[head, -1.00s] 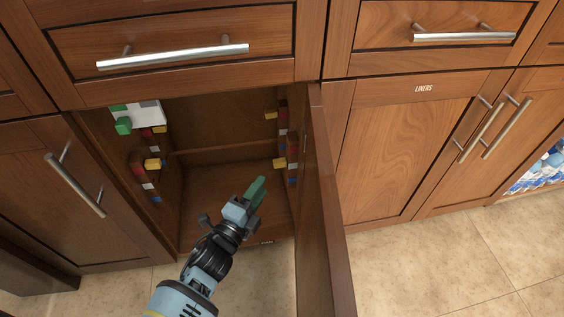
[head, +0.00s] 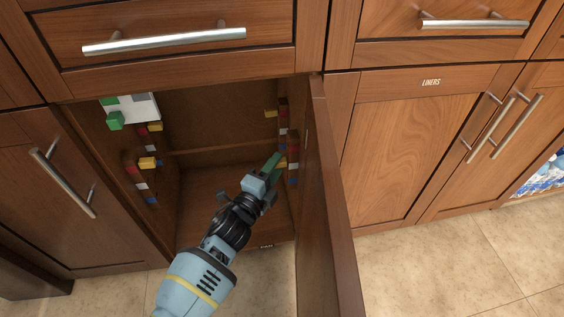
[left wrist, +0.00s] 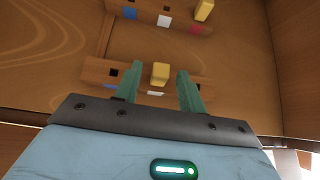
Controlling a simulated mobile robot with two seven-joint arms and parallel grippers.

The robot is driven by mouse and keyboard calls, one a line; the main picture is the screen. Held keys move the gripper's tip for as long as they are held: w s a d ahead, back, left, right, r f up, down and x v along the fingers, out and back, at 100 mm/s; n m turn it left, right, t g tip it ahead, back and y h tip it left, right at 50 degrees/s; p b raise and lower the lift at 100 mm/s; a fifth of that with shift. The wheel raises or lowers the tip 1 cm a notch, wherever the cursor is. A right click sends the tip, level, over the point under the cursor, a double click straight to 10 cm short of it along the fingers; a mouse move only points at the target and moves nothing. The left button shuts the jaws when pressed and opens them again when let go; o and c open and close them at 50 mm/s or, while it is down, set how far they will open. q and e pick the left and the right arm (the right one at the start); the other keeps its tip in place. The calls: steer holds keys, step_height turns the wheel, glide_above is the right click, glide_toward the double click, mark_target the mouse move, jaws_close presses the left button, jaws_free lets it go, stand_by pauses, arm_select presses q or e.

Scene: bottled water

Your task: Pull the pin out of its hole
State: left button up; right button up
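A short yellow pin (left wrist: 160,74) sticks out of a wooden strip (left wrist: 97,72) with coloured squares and dark holes. In the left wrist view my left gripper (left wrist: 158,80) is open, its two green fingers on either side of the pin with gaps between; whether they touch it is not visible. In the head view my left gripper (head: 271,164) reaches into the open cabinet and its fingertips are at the right inner wall, partly covering the yellow pin (head: 281,165). My right gripper is not in view.
Another yellow pin (head: 270,113) sits higher on the right wall; it also shows in the left wrist view (left wrist: 203,9). The left wall has yellow pins (head: 147,162) and a white panel (head: 143,106) with a green block. The open door (head: 325,200) stands close right of my arm.

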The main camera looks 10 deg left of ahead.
arm_select(q)
jaws_close()
steer(key=shift+s+a, duration=0.1)
steer(key=shift+s+a+f+p, duration=0.1)
steer(key=shift+s+a+p, duration=0.15)
steer(key=shift+a, duration=0.25)
steer(key=shift+s+a+p, duration=0.2)
steer(key=shift+a+p, duration=0.2)
steer(key=shift+a, duration=0.15)
steer(key=shift+s+a+f+p, duration=0.1)
steer(key=shift+s+a+p, duration=0.15)
steer(key=shift+a, duration=0.25)
